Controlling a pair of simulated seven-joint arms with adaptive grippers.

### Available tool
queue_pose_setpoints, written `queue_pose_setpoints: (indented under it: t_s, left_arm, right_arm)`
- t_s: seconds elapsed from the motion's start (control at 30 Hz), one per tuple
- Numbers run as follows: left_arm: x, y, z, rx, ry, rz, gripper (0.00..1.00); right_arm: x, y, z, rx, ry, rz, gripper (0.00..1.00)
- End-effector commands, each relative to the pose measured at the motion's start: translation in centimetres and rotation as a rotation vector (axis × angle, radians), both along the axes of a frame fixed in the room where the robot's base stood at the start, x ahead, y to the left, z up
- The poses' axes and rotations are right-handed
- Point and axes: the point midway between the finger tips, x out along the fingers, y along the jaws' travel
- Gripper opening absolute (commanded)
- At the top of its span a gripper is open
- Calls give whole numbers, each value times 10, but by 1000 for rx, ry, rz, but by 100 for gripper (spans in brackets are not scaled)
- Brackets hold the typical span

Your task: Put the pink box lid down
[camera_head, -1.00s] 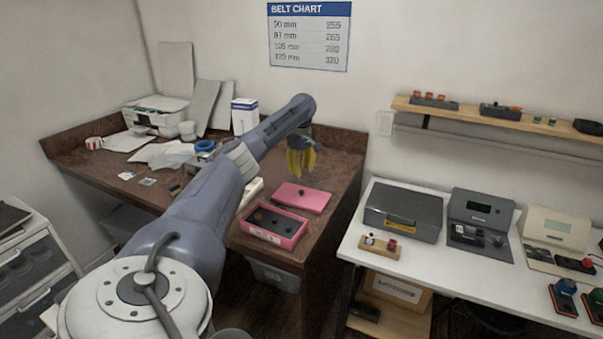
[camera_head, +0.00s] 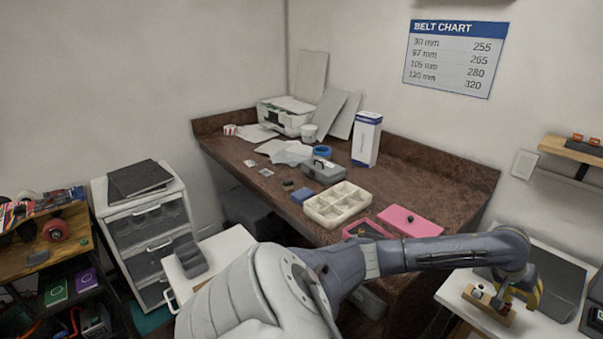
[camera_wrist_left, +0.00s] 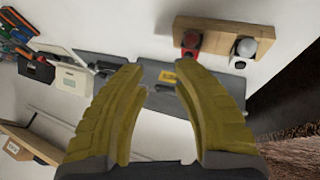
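The pink box lid (camera_head: 425,226) lies flat on the brown desk, knob up, in the head view. The pink box (camera_head: 362,231) sits next to it, partly hidden behind my left arm. My left gripper (camera_head: 523,292) is to the right of the desk, over the white table, well away from the lid. In the left wrist view its yellow fingers (camera_wrist_left: 160,75) are apart with nothing held between them. The lid does not show in the left wrist view. My right gripper is not in view.
A cream divided tray (camera_head: 338,204) and a grey case (camera_head: 323,170) stand on the brown desk (camera_head: 232,178). A wooden block with red and grey knobs (camera_head: 487,303) is on the white table beside my left gripper; it also shows in the left wrist view (camera_wrist_left: 222,36).

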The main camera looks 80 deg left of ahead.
Motion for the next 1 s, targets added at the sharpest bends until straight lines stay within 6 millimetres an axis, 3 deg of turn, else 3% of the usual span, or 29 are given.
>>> queue_pose_setpoints:
  t_s: [0.03, 0.2, 0.43, 0.67, 0.87, 1.0]
  left_arm:
    - [-5, -23, -1, -8, -40, -52, 27]
    - [-18, -79, 5, -24, -173, -182, 27]
    - [-33, -124, 5, -35, -304, -280, 27]
    - [-42, -136, -26, -20, -364, -307, 27]
    - [-49, -124, -90, 23, -348, -290, 27]
    - [-60, -111, -145, 64, -311, -276, 27]
  right_arm:
    - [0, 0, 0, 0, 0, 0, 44]
    - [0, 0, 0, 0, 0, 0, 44]
    - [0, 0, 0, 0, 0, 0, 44]
    - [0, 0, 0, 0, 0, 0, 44]
    - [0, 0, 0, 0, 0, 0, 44]
    - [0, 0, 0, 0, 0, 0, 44]
